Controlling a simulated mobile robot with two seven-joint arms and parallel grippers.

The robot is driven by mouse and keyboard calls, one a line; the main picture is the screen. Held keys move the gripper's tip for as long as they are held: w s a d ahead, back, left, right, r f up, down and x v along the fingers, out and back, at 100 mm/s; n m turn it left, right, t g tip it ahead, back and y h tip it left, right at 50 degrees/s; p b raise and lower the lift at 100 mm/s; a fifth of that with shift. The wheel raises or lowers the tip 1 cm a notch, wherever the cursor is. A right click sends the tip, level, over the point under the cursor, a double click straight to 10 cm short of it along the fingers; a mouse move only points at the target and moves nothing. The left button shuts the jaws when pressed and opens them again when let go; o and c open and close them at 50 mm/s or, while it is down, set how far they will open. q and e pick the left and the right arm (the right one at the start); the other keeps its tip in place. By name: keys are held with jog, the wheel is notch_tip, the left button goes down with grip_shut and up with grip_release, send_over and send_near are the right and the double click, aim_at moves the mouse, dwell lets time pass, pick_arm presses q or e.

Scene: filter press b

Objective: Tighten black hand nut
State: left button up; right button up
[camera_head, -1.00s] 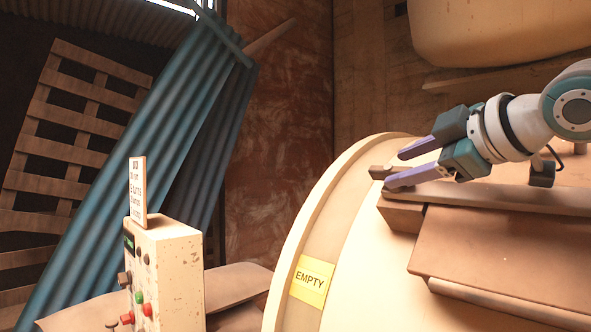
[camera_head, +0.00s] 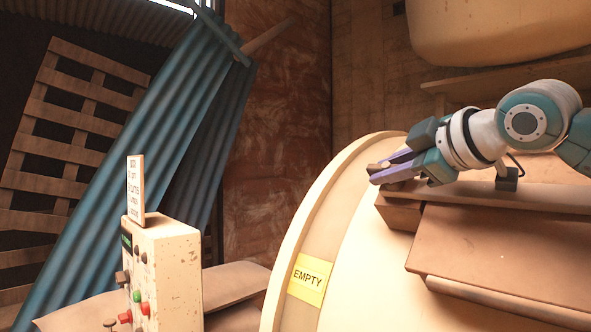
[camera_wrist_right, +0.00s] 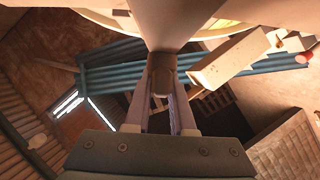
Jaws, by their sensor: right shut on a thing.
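My right gripper (camera_head: 381,170) comes in from the right in the head view and is shut on a small dark brownish piece, seemingly the hand nut (camera_head: 373,167). The piece sits at the end of the beam on top of the large cream drum and only its tip shows past the purple fingers. In the right wrist view my two fingers (camera_wrist_right: 162,100) close around a dark block (camera_wrist_right: 162,70) at their tips. Its exact shape is mostly hidden, and its black colour is not clear. My left gripper is not in view.
The cream drum (camera_head: 345,230) carries a yellow EMPTY label (camera_head: 310,279). A brown panel (camera_head: 500,250) lies just below the beam at right. A control box (camera_head: 170,265) with buttons stands at lower left. Blue corrugated sheets (camera_head: 150,150) and a pallet (camera_head: 75,110) lean behind.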

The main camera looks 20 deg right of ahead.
grip_shut()
jog(key=shift+f+m+t+h+b, duration=0.2)
jog(key=shift+m+t+h+b, duration=0.15)
jog(key=shift+b, duration=0.45)
jog(key=m+g+h+b, duration=0.1)
jog(key=m+h+b, duration=1.5)
jog(key=b, duration=0.5)
jog(key=shift+a+f+b, duration=0.1)
jog(key=shift+a+b, duration=0.05)
jog(key=shift+b, duration=0.25)
jog(key=m+g+h, duration=0.1)
jog(key=m, duration=0.1)
jog(key=m+g+h, duration=0.1)
jog(key=h, duration=0.1)
jog(key=shift+r+m, duration=0.3)
jog(key=shift+m, duration=0.05)
jog(key=shift+m+g+h, duration=0.55)
jog(key=shift+m+g, duration=0.35)
jog(key=shift+g, duration=0.35)
jog(key=shift+d+m+g, duration=0.2)
jog(key=shift+m+g, duration=0.1)
jog(key=shift+m, duration=0.1)
jog(key=o, duration=0.7)
grip_release()
